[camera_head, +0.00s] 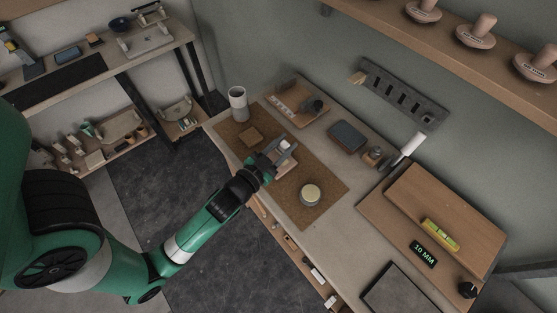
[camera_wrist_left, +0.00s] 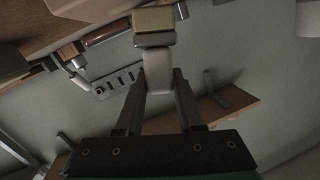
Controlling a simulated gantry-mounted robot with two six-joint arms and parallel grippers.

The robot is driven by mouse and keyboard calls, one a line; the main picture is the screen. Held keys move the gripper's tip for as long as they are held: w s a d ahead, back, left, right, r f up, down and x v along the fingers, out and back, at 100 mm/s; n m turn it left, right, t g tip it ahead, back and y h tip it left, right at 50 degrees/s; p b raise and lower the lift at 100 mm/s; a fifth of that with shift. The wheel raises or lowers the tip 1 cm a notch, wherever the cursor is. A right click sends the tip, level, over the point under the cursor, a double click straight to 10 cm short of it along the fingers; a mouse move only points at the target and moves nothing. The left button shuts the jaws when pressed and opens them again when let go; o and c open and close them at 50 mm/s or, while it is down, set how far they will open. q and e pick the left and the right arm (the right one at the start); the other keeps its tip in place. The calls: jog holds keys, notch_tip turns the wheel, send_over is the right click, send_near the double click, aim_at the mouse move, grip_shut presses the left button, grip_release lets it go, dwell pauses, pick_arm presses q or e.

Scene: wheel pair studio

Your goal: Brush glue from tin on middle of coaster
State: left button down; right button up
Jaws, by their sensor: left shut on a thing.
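The tin has a pale yellowish top and stands on the mat. My right gripper is not in view.
A grey mug (camera_head: 238,104) stands at the mat's left corner. A wooden tray (camera_head: 284,99) and a dark blue-grey block (camera_head: 347,136) lie behind the mat. A wooden board (camera_head: 430,195) with a yellow level (camera_head: 440,234) is at the right. A slotted rack (camera_head: 401,93) hangs on the wall.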

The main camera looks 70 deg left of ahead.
pick_arm(q)
jog(key=shift+w+a, duration=0.1)
jog(key=shift+w, duration=0.15)
jog(key=shift+s, duration=0.15)
jog(key=v, duration=0.3)
jog(key=shift+s+a+f, duration=0.1)
jog(key=shift+s+f, duration=0.15)
jog(key=shift+s, duration=0.5)
jog(key=shift+v, duration=0.9)
jog(key=shift+a+r, duration=0.1)
jog(key=shift+r, duration=0.05)
